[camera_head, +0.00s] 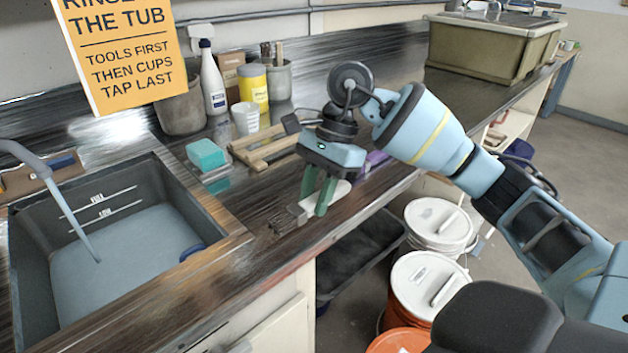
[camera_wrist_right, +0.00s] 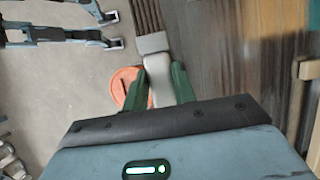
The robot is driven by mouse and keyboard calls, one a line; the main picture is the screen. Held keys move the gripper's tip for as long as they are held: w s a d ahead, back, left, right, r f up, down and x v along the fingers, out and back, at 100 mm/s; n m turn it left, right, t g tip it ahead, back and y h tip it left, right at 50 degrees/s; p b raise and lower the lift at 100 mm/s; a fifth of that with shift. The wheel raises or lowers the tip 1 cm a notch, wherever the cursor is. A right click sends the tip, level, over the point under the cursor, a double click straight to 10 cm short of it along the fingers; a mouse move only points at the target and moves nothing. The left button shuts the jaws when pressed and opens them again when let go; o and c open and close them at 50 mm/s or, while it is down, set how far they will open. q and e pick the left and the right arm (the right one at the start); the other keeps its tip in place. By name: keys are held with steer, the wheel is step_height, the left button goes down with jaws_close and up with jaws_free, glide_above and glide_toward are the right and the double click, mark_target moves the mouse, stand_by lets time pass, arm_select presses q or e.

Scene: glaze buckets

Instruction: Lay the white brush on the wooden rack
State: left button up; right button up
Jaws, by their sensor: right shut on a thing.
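The white brush (camera_head: 338,193) is between the green fingers of my right gripper (camera_head: 315,212), which is shut on its pale handle. Its dark bristles point to the lower left, near the counter's front edge; whether they touch the counter I cannot tell. In the right wrist view the brush handle (camera_wrist_right: 160,84) runs between the fingers (camera_wrist_right: 162,85), with the grey ferrule and brown bristles beyond. The wooden rack (camera_head: 262,157) lies on the counter, behind and left of the brush. My gripper hides part of its right side. My left gripper is not in view.
A teal sponge (camera_head: 206,154) lies left of the rack. A white cup (camera_head: 245,119), yellow jar (camera_head: 253,87) and white bottle (camera_head: 212,82) stand behind. The sink (camera_head: 125,240) is at left. Lidded buckets (camera_head: 428,283) stand on the floor below the counter.

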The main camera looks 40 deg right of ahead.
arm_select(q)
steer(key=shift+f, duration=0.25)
arm_select(e)
steer(key=s+a, duration=0.4)
steer(key=s, duration=0.1)
steer(key=shift+s+r, duration=0.35)
steer(key=shift+s, duration=0.05)
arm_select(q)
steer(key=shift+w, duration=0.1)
arm_select(e)
steer(key=shift+a, duration=0.15)
